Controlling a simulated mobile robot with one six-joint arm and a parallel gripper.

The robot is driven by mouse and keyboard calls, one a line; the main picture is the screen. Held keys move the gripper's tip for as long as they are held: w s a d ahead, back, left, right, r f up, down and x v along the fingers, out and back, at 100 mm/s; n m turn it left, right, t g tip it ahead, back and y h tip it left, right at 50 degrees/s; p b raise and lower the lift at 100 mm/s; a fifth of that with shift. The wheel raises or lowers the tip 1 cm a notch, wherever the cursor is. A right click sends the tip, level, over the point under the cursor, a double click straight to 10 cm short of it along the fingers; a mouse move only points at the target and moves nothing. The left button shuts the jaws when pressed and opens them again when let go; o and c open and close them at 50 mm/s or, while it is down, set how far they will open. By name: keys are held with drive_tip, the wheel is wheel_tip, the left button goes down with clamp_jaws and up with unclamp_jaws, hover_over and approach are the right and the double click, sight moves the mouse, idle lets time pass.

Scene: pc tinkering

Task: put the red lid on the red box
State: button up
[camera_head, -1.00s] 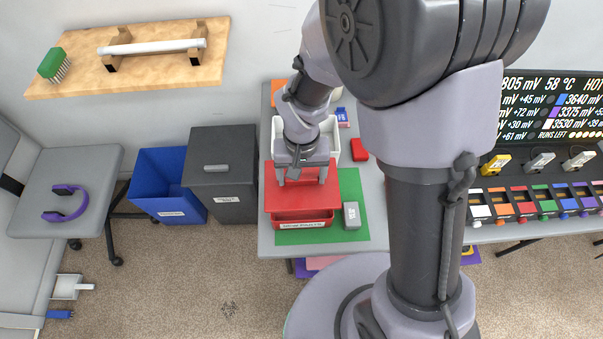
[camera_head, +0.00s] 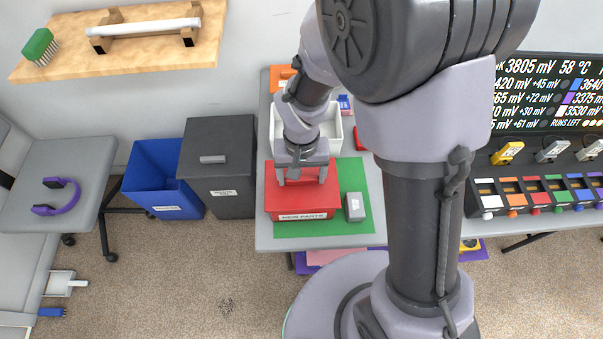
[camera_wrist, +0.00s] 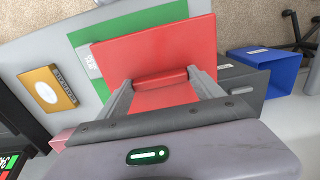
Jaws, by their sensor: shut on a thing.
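The red lid (camera_head: 302,198) is a flat red plate with a raised handle. In the head view it sits over the red box (camera_head: 334,213), whose labelled front shows below the lid's edge. I see no clear gap between lid and box from this side. My gripper (camera_head: 302,180) points down and is shut on the lid's handle (camera_wrist: 160,78). In the wrist view the lid (camera_wrist: 150,45) is between and beyond my fingers, and it hides the box. The inside of the box is hidden.
The box stands on a green mat (camera_head: 350,228) on the grey table. A grey block (camera_head: 354,207) is close on its right. A white tray (camera_head: 335,130) is behind. A dark bin (camera_head: 218,170) and a blue bin (camera_head: 160,180) stand left of the table.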

sight(302, 178)
drive_tip(key=shift+f+b, duration=0.8)
drive_tip(key=shift+f, duration=0.2)
drive_tip(key=o, duration=1.4)
drive_tip(key=shift+o, duration=0.5)
drive_tip(key=shift+o, duration=1.3)
drive_tip(key=shift+r, duration=0.15)
wheel_tip(302, 178, up, 8)
drive_tip(key=p, duration=0.6)
drive_tip(key=shift+p, duration=0.3)
